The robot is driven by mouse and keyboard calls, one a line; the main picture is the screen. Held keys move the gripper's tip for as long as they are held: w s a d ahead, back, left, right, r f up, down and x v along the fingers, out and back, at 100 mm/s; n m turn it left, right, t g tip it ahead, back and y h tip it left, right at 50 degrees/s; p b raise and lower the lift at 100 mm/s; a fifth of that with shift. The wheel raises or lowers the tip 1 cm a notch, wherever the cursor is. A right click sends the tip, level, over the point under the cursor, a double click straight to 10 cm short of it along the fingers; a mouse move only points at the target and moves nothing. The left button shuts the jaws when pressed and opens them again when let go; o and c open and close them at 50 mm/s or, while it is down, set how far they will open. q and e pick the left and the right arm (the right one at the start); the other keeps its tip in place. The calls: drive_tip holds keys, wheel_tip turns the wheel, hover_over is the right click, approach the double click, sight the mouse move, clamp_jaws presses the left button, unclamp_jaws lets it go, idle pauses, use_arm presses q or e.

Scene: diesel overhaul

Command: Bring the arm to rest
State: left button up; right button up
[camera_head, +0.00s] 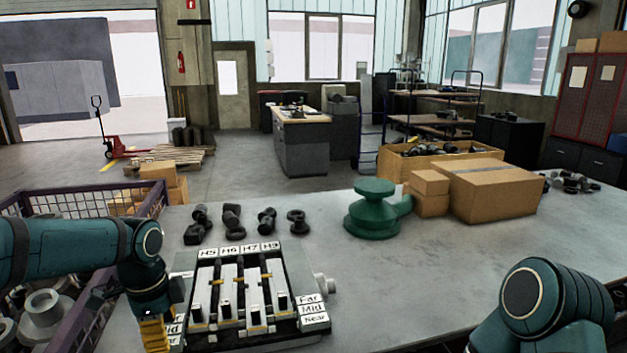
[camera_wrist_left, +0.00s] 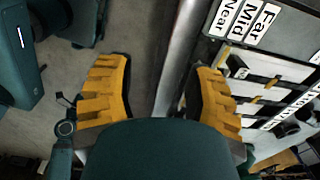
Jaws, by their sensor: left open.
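My left gripper (camera_head: 154,334) points down at the front left edge of the table, just left of the labelled fixture (camera_head: 250,295). In the left wrist view the yellow fingers of the left gripper (camera_wrist_left: 160,85) are wide apart with nothing between them. The table edge shows in the gap, and the fixture's Near, Mid and Far labels lie close beside one finger. My right arm (camera_head: 545,300) shows at the lower right; its gripper is out of the picture.
Several dark parts (camera_head: 232,220) stand behind the fixture. A green flanged part (camera_head: 373,210) and cardboard boxes (camera_head: 490,190) are farther right on the table. A purple-rimmed wire crate (camera_head: 75,192) with grey parts is at the left. The table's middle right is clear.

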use_arm(q)
drive_tip(key=d+f+n+h, duration=0.1)
drive_tip(key=d+f+n, duration=0.2)
drive_tip(key=d+f, duration=0.35)
drive_tip(key=d+f+n+h, duration=0.2)
drive_tip(key=d+f, duration=0.1)
drive_tip(key=f, duration=0.7)
drive_tip(key=s+d+f+n, duration=0.4)
drive_tip(key=s+f+n, duration=0.1)
drive_tip(key=s+f, duration=0.1)
drive_tip(key=s+d+f+n+t, duration=0.1)
drive_tip(key=s+d+f+n, duration=0.3)
drive_tip(key=f, duration=0.5)
drive_tip(key=s+n, duration=0.2)
drive_tip(key=shift+n+t, duration=0.3)
use_arm(e)
drive_tip(key=shift+w, duration=0.45)
